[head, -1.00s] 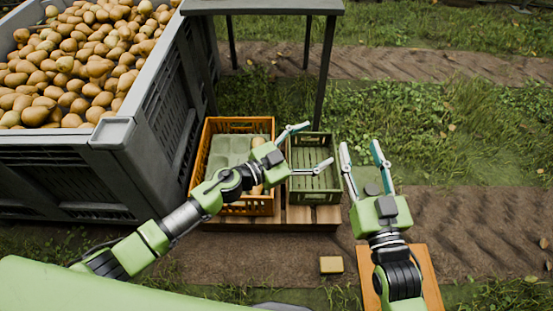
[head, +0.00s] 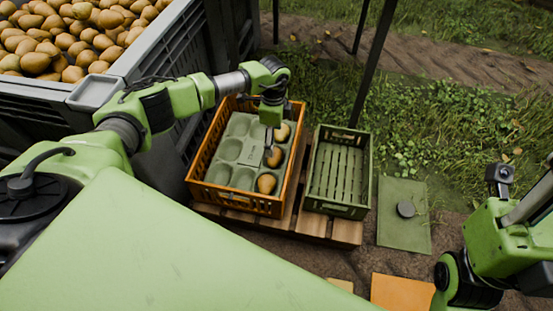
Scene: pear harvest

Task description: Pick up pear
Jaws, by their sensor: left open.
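Three pale brown pears sit in the right column of a grey-green moulded tray (head: 228,150) inside an orange crate (head: 236,201). The far pear (head: 283,132) and the near pear (head: 266,184) show clearly. The middle pear (head: 276,158) is partly covered by my left gripper (head: 269,150). That gripper points down over the tray, open, with its fingers at the middle pear; whether they touch it I cannot tell. The other visible tray cups look empty. My right arm shows at the right edge, but its fingers are out of view.
A large grey bin (head: 148,50) heaped with pears (head: 75,40) stands at upper left. An empty green crate (head: 338,208) stands right of the orange crate, both on a wooden pallet (head: 311,222). A green board (head: 404,220) lies at right.

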